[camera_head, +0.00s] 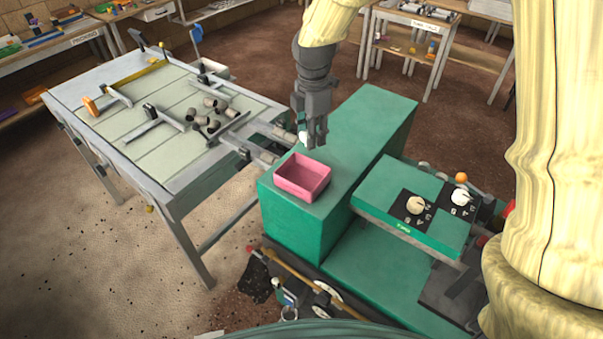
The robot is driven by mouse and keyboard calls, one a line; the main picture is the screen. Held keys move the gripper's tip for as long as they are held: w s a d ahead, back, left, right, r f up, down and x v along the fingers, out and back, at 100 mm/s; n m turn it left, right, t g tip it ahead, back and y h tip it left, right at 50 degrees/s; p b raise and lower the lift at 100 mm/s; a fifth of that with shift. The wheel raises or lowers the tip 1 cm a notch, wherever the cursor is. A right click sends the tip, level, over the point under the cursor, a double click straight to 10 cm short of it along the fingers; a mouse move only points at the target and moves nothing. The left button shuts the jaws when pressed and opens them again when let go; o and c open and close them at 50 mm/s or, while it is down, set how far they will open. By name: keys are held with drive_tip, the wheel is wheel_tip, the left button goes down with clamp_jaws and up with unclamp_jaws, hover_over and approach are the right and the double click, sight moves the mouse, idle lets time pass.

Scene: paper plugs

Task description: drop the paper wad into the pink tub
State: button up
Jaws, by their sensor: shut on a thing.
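The pink tub (302,176) is an open, square-cornered box standing on the near left part of the green machine top. It looks empty from here. My gripper (312,142) points down above the green top, just behind and slightly right of the tub in the picture. Its dark fingers are shut on the paper wad (302,136), a small whitish lump showing at the left finger. Most of the wad is hidden by the fingers. The wad appears above the tub's far rim, apart from it; the exact height is hard to tell.
The green block (370,120) is clear behind the tub. A grey worktable (90,88) with several dark cylinders (213,104) and clamps stands to the left. A green control panel (390,200) with two pale knobs is to the right. Shelves and tables line the back.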

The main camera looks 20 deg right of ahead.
drive_tip(key=shift+f, duration=2.6)
drive_tip(key=o, duration=0.8)
drive_tip(key=shift+r, duration=0.1)
wheel_tip(320, 180, up, 12)
drive_tip(key=shift+f, duration=0.1)
